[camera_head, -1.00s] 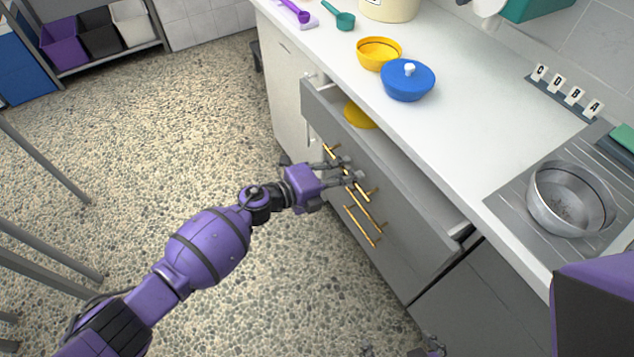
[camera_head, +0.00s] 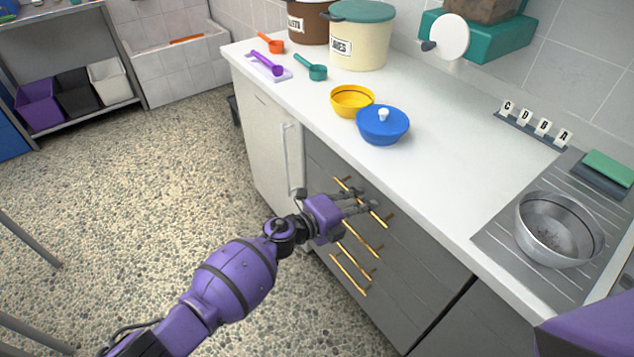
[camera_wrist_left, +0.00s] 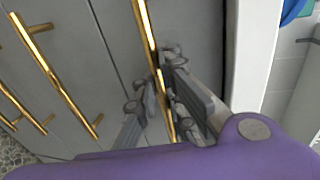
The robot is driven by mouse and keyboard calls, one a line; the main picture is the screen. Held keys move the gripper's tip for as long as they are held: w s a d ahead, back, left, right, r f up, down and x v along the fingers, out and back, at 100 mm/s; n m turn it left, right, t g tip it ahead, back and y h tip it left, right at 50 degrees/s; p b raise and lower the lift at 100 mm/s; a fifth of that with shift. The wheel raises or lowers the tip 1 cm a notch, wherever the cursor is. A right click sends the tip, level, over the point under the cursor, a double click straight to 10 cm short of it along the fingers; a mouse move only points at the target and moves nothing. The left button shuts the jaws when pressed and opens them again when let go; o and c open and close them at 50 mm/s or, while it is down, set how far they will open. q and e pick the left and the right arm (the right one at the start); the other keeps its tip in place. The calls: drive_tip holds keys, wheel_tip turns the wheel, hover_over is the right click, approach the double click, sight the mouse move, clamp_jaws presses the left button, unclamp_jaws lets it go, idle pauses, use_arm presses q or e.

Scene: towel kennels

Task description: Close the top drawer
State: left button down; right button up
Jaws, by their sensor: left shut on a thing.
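The top drawer (camera_head: 415,236) is a grey front under the white counter. It sits flush with the cabinet and no opening shows above it. Its gold bar handle (camera_head: 378,215) is partly hidden by my left gripper (camera_head: 362,202). My left gripper is shut on this handle. In the left wrist view, the gripper's grey fingers (camera_wrist_left: 168,105) are on both sides of the gold handle (camera_wrist_left: 146,30), close to the drawer front (camera_wrist_left: 190,30). My right gripper is not in view.
A blue lidded pot (camera_head: 383,127) and a yellow bowl (camera_head: 351,101) stand on the counter (camera_head: 450,170). A metal pot (camera_head: 556,230) is at the right. The speckled floor (camera_head: 170,190) is clear left of the cabinet.

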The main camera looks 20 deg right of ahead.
use_arm(q)
drive_tip(key=c, duration=1.8)
unclamp_jaws()
drive_tip(key=shift+d, duration=0.2)
drive_tip(key=shift+c, duration=0.2)
drive_tip(key=shift+a, duration=0.2)
drive_tip(key=v, duration=1.1)
drive_tip(key=shift+s+a+r, duration=0.15)
drive_tip(key=shift+a+r, duration=0.05)
drive_tip(key=shift+a, duration=0.15)
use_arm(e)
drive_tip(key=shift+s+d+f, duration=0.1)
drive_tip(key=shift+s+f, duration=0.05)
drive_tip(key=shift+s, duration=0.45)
